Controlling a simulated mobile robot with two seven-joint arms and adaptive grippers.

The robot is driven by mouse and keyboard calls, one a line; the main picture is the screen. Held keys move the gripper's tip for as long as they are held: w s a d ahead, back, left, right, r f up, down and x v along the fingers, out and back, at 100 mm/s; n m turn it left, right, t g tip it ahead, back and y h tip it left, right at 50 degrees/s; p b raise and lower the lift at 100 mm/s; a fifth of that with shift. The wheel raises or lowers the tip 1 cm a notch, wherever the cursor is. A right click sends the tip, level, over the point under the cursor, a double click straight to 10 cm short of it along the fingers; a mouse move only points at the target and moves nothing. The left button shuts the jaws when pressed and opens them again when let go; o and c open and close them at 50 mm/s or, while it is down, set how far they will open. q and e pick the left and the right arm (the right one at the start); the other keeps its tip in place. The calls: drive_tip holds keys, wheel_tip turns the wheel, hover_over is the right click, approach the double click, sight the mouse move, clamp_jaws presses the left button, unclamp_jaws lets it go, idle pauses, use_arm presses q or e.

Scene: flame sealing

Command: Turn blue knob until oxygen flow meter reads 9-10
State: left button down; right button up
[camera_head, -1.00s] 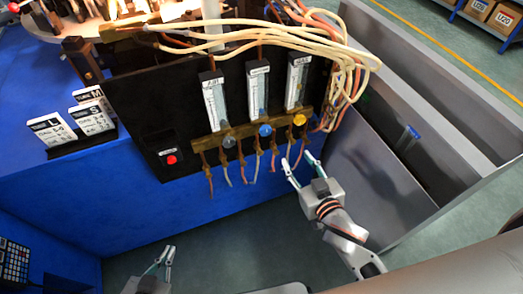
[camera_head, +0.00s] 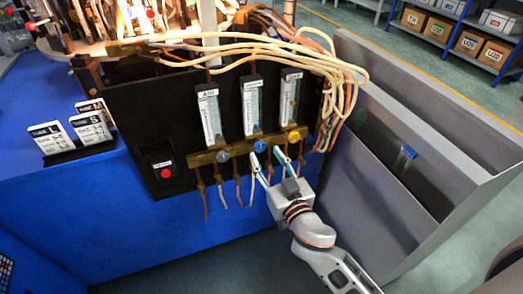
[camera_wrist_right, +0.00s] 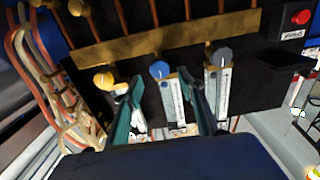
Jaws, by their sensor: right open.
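The blue knob (camera_head: 259,146) sits on the brass manifold, below the middle flow meter (camera_head: 253,106). That meter's label and reading are too small to read surely. My right gripper (camera_head: 266,154) is open just in front of the knob. In the right wrist view, the blue knob (camera_wrist_right: 160,69) lies between the two spread teal fingertips (camera_wrist_right: 160,76), near their ends. I see no clear contact with it. The middle meter also shows in the wrist view (camera_wrist_right: 172,101) between the fingers. My left gripper is not in view.
A grey knob (camera_head: 223,155) and yellow knob (camera_head: 294,137) flank the blue one closely. Thin hoses hang below the manifold (camera_head: 239,150). A red button (camera_head: 166,173) is at the panel's left. Pale hoses (camera_head: 270,50) loop above. A grey bin (camera_head: 400,190) stands right.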

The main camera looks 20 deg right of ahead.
sight(261, 148)
drive_tip(key=shift+w, duration=2)
drive_tip(key=shift+a, duration=0.1)
drive_tip(key=c, duration=1.1)
